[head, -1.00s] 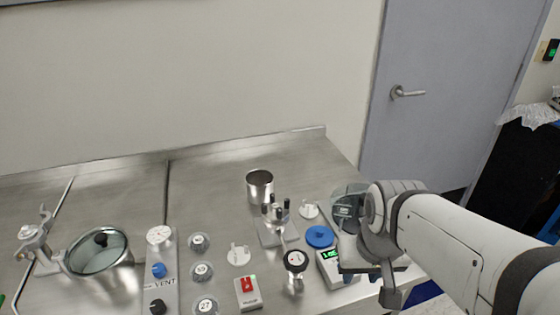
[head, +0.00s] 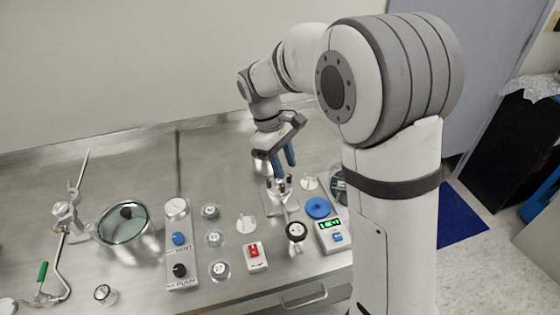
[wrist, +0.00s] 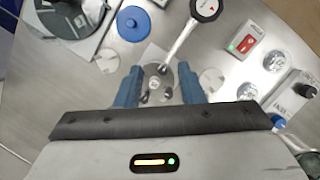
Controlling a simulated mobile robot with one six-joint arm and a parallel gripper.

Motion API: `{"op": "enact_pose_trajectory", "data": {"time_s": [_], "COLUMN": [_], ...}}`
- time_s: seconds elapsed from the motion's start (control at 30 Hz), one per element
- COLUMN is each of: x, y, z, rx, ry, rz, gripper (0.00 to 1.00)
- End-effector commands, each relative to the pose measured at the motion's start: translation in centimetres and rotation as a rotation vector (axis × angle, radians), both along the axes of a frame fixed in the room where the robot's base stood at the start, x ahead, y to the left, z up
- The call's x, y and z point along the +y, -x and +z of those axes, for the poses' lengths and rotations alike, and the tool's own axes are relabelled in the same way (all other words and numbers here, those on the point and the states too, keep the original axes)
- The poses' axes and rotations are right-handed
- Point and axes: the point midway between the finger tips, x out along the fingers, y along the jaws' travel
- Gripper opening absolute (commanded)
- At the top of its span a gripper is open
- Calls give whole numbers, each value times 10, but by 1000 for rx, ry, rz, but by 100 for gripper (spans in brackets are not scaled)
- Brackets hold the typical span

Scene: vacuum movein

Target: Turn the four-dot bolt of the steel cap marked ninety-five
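A steel fixture (head: 281,194) with several upright dark-tipped bolts stands near the middle of the bench. In the wrist view its round steel cap (wrist: 158,76) lies between and beyond my fingers, with dark bolt posts around it. I cannot read a number on the cap or dot marks on the bolts. My gripper (head: 285,157) points down above the fixture, its blue fingers apart and nothing between them. It also shows open in the wrist view (wrist: 160,84). Whether a fingertip touches a bolt I cannot tell; it appears apart.
A knob panel (head: 180,248) and glass-lidded pot (head: 124,224) are left.

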Motion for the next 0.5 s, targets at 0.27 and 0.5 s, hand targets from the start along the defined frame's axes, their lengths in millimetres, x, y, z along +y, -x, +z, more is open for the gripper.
{"op": "enact_pose_trajectory", "data": {"time_s": [0.27,0.5], "x": [33,22], "y": [-18,-13], "z": [-8,-36], "rx": [73,78], "ry": [49,52], "rz": [136,140], "gripper": [35,35]}}
